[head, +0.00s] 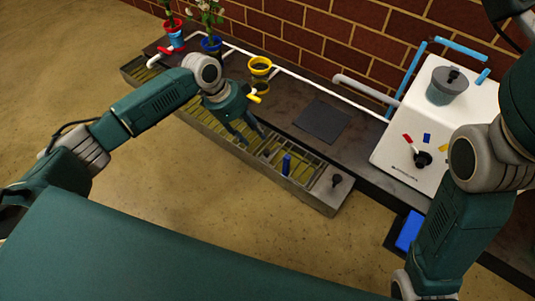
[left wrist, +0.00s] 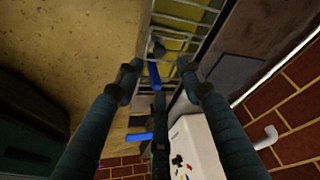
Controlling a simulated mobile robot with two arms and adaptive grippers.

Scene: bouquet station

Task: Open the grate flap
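A long grey trough (head: 322,201) covered with metal grating runs along the front of the dark bench. Near its right end is the grate flap (head: 302,168), a barred section with an upright blue handle (head: 286,164). The flap appears to lie level with the grating. My left gripper (head: 250,138) points down over the trough, left of the blue handle, with its fingers apart. In the left wrist view the blue handle (left wrist: 154,75) shows between the spread fingertips (left wrist: 162,78), and no contact is visible. My right arm is at the right edge; its gripper is out of view.
A dark knob (head: 336,181) stands on the trough's right end. Behind are a dark square plate (head: 323,121), a yellow ring holder (head: 260,66), potted flowers (head: 211,43), white pipes and a white unit (head: 400,150) with a grey pot. A blue block (head: 409,231) lies at lower right.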

